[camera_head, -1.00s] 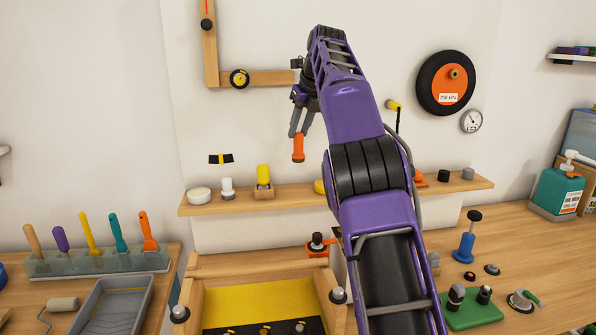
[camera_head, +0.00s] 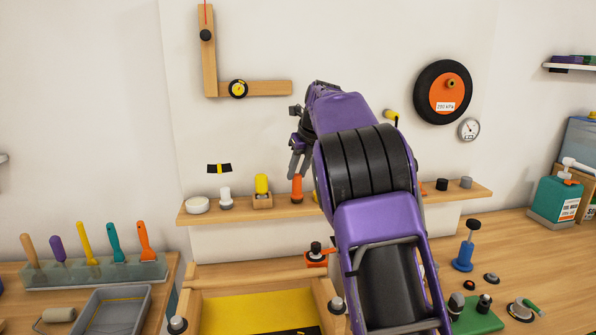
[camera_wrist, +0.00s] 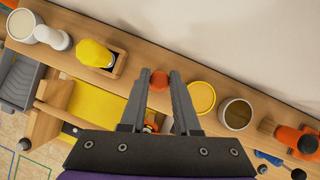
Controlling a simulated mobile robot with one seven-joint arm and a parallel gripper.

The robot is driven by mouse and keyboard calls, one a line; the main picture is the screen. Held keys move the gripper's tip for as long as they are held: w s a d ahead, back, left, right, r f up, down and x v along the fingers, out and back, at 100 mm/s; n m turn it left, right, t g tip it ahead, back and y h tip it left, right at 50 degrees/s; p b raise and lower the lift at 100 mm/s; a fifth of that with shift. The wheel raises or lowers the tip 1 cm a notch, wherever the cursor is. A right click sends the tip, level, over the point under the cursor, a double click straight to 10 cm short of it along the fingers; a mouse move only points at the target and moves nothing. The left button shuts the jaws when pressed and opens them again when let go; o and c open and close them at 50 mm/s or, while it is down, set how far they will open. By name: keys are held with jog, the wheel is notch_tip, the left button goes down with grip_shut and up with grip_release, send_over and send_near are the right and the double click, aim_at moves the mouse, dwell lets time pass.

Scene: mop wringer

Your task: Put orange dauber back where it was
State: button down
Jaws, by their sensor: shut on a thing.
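The orange dauber (camera_head: 297,188) is upright at the wall shelf (camera_head: 239,211), right of the yellow dauber (camera_head: 262,184) in its wooden block. My gripper (camera_head: 298,166) points down and is shut on the top of the orange dauber. In the wrist view the dauber (camera_wrist: 159,79) shows between the two fingertips (camera_wrist: 159,83), over the shelf board. I cannot tell whether its base touches the shelf. My arm hides part of the shelf to the right of it.
On the shelf, a white bottle (camera_head: 226,198) and a white round tub (camera_head: 197,205) stand at the left. In the wrist view a yellow round pot (camera_wrist: 201,97) and a brown-filled cup (camera_wrist: 236,113) sit just right of my fingers. The wall is close behind.

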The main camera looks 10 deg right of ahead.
jog(key=shift+f, duration=0.15)
jog(key=c, duration=0.6)
grip_release()
jog(key=shift+c, duration=0.2)
jog(key=shift+s+r, duration=0.1)
jog(key=shift+r, duration=0.4)
jog(key=v, duration=1.1)
jog(key=shift+r, duration=0.2)
